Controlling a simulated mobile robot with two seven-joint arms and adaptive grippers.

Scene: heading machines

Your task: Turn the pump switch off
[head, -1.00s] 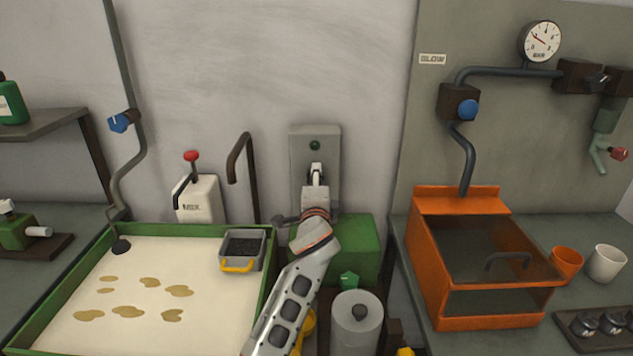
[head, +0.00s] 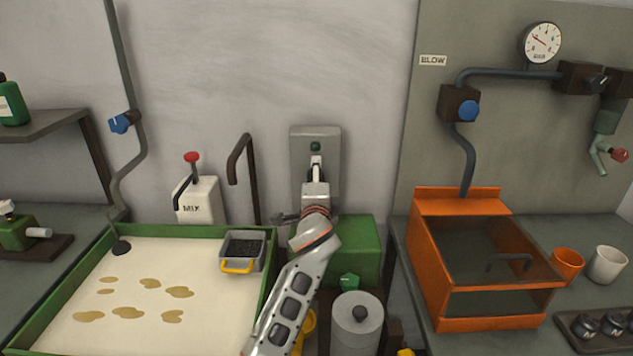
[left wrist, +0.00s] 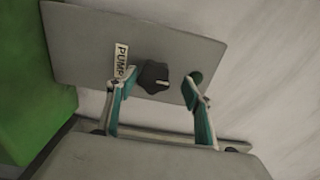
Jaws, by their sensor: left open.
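The grey pump panel (head: 300,150) is fixed to the wall at the middle of the head view, with a dark green lamp (head: 315,146) near its top. In the left wrist view the black pump switch (left wrist: 153,77), a knob with a pale mark, sits on the panel beside the PUMP label (left wrist: 121,61). My left gripper (left wrist: 160,88) is open, with one finger on each side of the knob in that view. I cannot tell whether they touch it. In the head view the left gripper (head: 317,165) is in front of the panel and hides the knob. My right gripper is not in view.
A green box (head: 362,250) stands below the panel, with a grey canister (head: 357,325) in front. A green-rimmed tray (head: 190,231) and a MIX unit (head: 200,203) are at left. An orange box (head: 425,270) stands on the right bench. The wall around the panel is mostly bare.

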